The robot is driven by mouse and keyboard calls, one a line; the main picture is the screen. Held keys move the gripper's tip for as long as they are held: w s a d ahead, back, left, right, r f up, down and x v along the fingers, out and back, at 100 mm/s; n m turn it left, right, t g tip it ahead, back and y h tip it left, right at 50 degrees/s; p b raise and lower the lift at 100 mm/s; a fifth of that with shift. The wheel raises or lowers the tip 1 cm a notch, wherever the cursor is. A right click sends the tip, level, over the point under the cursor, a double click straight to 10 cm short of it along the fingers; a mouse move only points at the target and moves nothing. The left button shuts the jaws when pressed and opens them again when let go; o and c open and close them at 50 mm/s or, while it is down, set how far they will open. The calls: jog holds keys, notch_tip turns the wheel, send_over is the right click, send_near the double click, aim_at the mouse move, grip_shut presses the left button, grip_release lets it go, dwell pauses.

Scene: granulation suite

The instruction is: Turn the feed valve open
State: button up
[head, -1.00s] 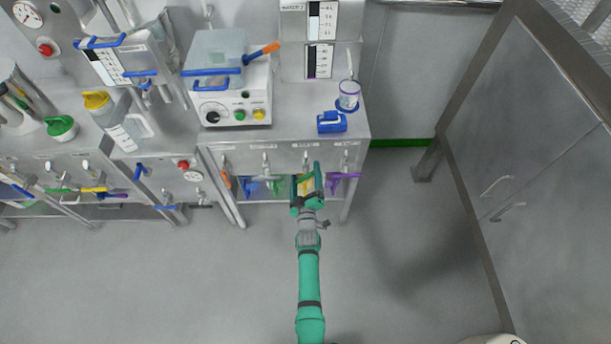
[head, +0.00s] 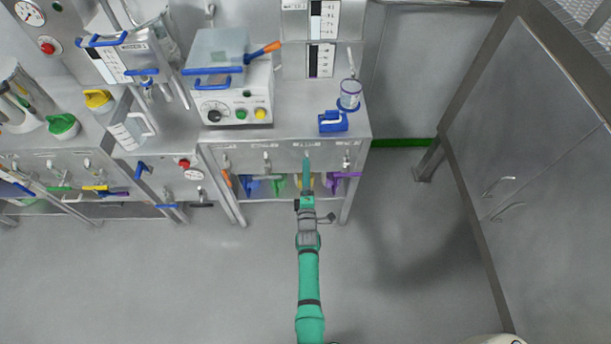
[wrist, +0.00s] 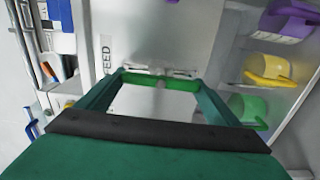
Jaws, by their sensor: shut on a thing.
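My gripper (head: 306,165) reaches the front panel of the steel bench, its fingers seen edge-on in the head view. In the wrist view, my gripper (wrist: 160,77) has its two green fingers closed on the grey feed valve handle (wrist: 160,73) at the panel. The word FEED stands on the panel to the left of the handle. In the head view my fingers cover most of this valve, so its exact angle is hard to tell.
Other grey valves (head: 266,158) line the same panel to the left, with one to the right. Coloured scoops and cups (head: 345,175) sit on the shelf below. A blue block (head: 333,122) and a clear cup (head: 349,95) stand on the bench. The floor is clear.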

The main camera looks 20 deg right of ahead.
dwell(0.6)
jog(key=o, duration=0.9)
jog(key=v, duration=1.1)
jog(key=s+a+r+m+y, duration=0.1)
jog(key=s+a+r+m, duration=0.1)
jog(key=s+a, duration=0.35)
jog(key=s+a+r+m+g+y, duration=0.1)
jog(key=s+a+r+m, duration=0.15)
jog(key=s, duration=0.65)
jog(key=s+a+r+m+y, duration=0.1)
jog(key=s+a+r+m, duration=0.15)
jog(key=s, duration=0.45)
jog(key=s+a+r+m, duration=0.1)
jog(key=s+r+m, duration=0.1)
jog(key=s+r, duration=0.2)
jog(key=s+a+r+m+y, duration=0.1)
jog(key=s+a+r+m, duration=0.1)
jog(key=s+r, duration=0.3)
jog(key=s+a+r+m+g+y, duration=0.1)
jog(key=s+a+r+m, duration=0.1)
jog(key=r, duration=0.4)
jog(key=shift+s+a+m, duration=0.2)
jog(key=shift+s+m, duration=0.6)
jog(key=shift+s, duration=0.4)
